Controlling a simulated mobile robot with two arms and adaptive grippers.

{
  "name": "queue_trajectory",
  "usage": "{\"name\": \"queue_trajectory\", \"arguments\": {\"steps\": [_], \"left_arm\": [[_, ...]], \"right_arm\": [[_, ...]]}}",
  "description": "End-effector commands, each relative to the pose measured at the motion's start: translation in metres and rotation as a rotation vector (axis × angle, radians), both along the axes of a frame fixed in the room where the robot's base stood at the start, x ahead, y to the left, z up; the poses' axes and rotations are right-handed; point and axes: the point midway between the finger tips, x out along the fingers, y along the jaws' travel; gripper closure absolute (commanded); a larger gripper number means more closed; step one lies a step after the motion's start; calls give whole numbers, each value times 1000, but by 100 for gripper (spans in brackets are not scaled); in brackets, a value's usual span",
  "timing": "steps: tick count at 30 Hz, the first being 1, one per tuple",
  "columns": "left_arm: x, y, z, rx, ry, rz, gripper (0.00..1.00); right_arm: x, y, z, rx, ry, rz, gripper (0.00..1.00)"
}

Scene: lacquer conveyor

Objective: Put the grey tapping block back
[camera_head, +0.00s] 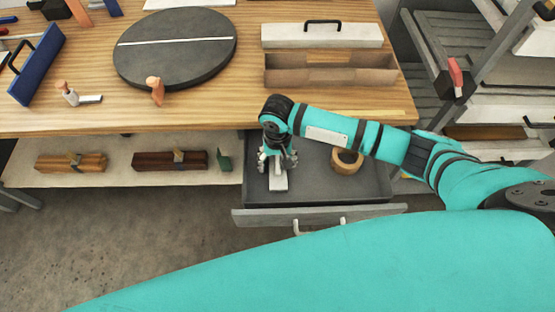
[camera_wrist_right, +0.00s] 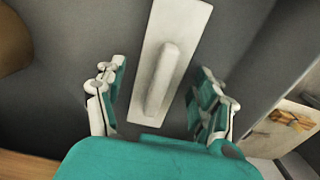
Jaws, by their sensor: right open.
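The grey tapping block (camera_head: 278,184) is a pale, long flat plate with a raised rounded ridge. It lies flat in the open drawer (camera_head: 315,187), toward the drawer's left side. It also shows in the right wrist view (camera_wrist_right: 176,35), lying between my fingers. My right gripper (camera_head: 277,163) points down over the block with its fingers spread. In the right wrist view the two fingers stand on either side of the ridge, with gaps, apart from it. My left gripper is not in view.
A tan tape roll (camera_head: 347,161) lies in the drawer, right of the block. The wooden bench (camera_head: 190,105) overhangs the drawer's back and carries a dark turntable (camera_head: 175,60) and an open tray (camera_head: 330,75). A lower shelf (camera_head: 120,150) with wooden bundles is at left.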

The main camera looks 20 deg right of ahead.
Motion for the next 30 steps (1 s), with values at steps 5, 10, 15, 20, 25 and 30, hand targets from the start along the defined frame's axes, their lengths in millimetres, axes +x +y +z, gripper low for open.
{"name": "queue_trajectory", "arguments": {"steps": [5,10,15,20,25,30], "left_arm": [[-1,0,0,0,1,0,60],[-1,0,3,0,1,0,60],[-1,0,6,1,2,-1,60],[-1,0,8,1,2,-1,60],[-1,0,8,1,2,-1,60],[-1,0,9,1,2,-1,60]], "right_arm": [[0,0,5,1,-1,1,30],[1,0,32,2,-3,0,30],[1,1,71,2,-3,1,30],[1,1,100,2,-3,0,30],[1,0,118,1,0,-1,30],[0,0,123,1,0,0,30]]}}
